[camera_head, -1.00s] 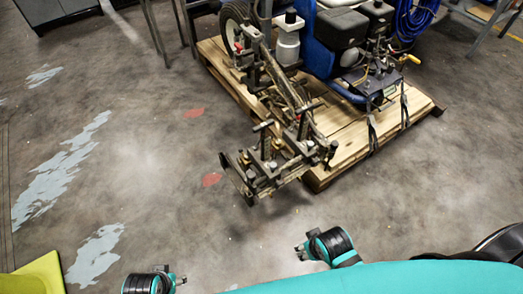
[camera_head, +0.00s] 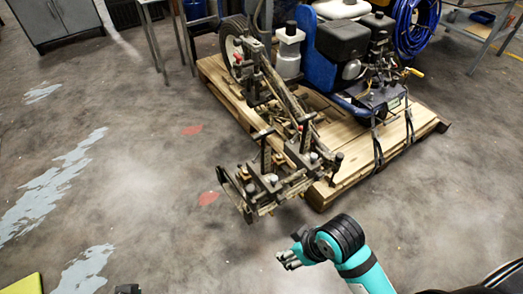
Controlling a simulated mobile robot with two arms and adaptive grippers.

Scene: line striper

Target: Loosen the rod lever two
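The line striper (camera_head: 342,42) stands on a wooden pallet (camera_head: 350,178). Its dark metal front frame (camera_head: 262,190) sticks out past the pallet toward me. One dark T-shaped lever (camera_head: 263,133) stands upright on this frame, and another (camera_head: 306,120) stands just right of and behind it. I cannot tell which one is rod lever two. My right gripper (camera_head: 288,259) is below and slightly right of the front frame in the picture, apart from it. Its fingers are too small to read as open or shut. Only a dark bit of my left gripper (camera_head: 127,289) shows at the bottom edge.
Open concrete floor (camera_head: 130,150) lies left of the frame and between it and me. A yellow-green object (camera_head: 22,284) is at the bottom left. A grey cabinet (camera_head: 58,20) stands at the back left. Straps (camera_head: 377,148) hang over the pallet's near side.

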